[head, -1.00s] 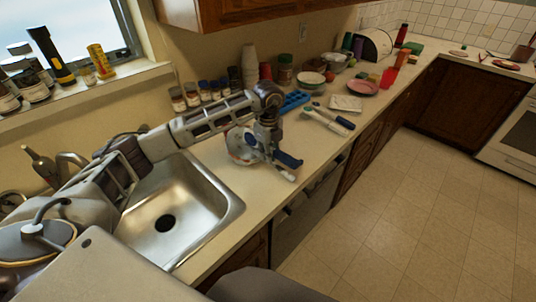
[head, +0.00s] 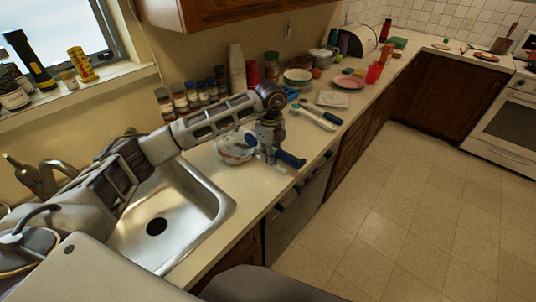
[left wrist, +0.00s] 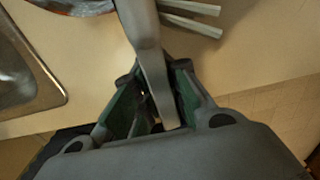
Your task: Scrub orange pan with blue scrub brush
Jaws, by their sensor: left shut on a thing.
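My left gripper (head: 272,153) is low over the counter strip to the right of the sink. In the left wrist view its fingers (left wrist: 150,105) are closed around a long, grey-looking handle (left wrist: 150,60), which runs up out of the picture. In the head view a dark blue piece (head: 291,159) sticks out beside the gripper; I take it as part of the held brush, but its bristles are hidden. A reddish-orange pan (head: 502,45) with an upright handle appears on the far right counter, too small to be sure of. My right gripper is not in view.
A white bowl-like vessel with reddish marks (head: 234,148) stands just behind the gripper. Two long-handled utensils (head: 315,118) lie to its right. The metal sink (head: 190,235) is left. Spice jars (head: 192,95), stacked cups (head: 236,68) and dishes (head: 298,76) line the back.

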